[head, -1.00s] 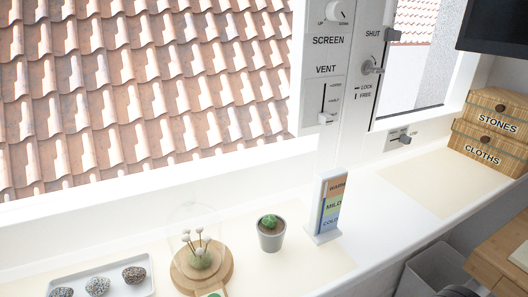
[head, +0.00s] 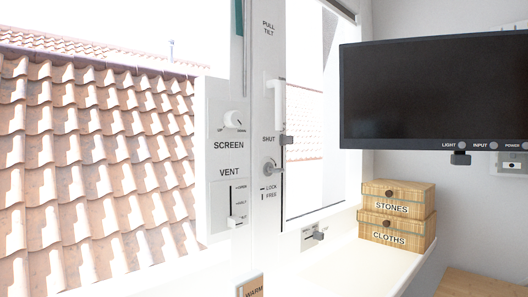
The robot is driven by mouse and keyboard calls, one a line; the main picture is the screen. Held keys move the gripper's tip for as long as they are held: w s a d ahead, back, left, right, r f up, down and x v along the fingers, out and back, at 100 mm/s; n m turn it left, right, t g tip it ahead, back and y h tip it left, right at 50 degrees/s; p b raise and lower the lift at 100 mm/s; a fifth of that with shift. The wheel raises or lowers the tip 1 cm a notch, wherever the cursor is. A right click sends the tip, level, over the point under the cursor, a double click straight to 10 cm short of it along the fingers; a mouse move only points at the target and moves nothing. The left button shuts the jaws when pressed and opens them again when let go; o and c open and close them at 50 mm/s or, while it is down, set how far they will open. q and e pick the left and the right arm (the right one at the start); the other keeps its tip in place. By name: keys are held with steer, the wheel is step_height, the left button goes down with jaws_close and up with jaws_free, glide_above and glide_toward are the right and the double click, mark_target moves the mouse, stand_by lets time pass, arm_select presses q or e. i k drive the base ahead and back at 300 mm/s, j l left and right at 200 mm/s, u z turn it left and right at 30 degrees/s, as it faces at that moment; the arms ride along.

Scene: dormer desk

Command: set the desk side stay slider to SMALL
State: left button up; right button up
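A small slider plate (head: 313,235) sits low on the frame under the right-hand, desk-side window. Its grey knob (head: 319,236) stands toward the right of a short track. The plate's lettering is too small to read, so I cannot tell which mark the knob is at, or confirm that this is the stay slider. Another grey knob (head: 287,140) sits higher, beside the word SHUT at the edge of the same window. Neither of my grippers is in view.
A VENT slider (head: 233,222), a SCREEN dial (head: 233,119) and a LOCK/FREE knob (head: 270,166) are on the window post. STONES (head: 408,193) and CLOTHS (head: 376,231) boxes are stacked at right, below a black monitor (head: 435,92). The sill (head: 345,268) before them looks clear.

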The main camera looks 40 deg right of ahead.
mark_target(318, 235)
steer(key=z, duration=1.65)
